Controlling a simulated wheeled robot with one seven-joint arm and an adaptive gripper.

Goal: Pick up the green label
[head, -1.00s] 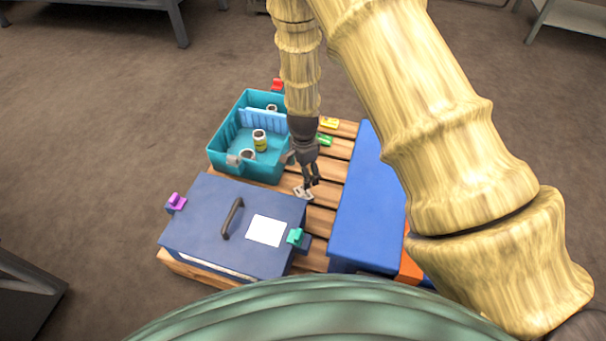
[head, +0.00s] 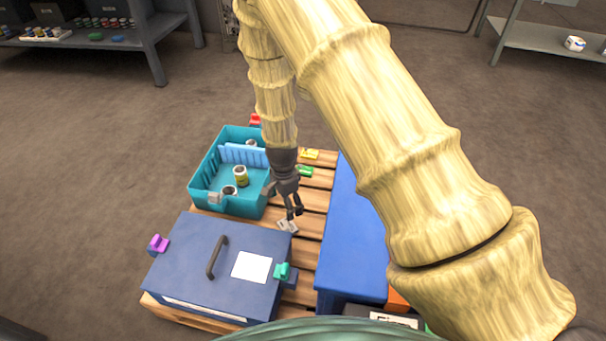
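The green label (head: 304,171) lies on the wooden pallet slats, just right of the teal crate and partly hidden behind my gripper's wrist. My gripper (head: 294,214) points down over the slats, nearer to me than the green label and apart from it. Its fingertips are small and dark, and I cannot tell how far apart they are. A white label (head: 288,226) lies right by the fingertips; whether they touch it is unclear.
A yellow label (head: 310,154) lies behind the green one. The teal crate (head: 200,190) with several cans stands left, a dark blue lidded box (head: 190,270) in front, and a tall blue box (head: 350,240) right. Grey shelves (head: 150,40) stand at the back.

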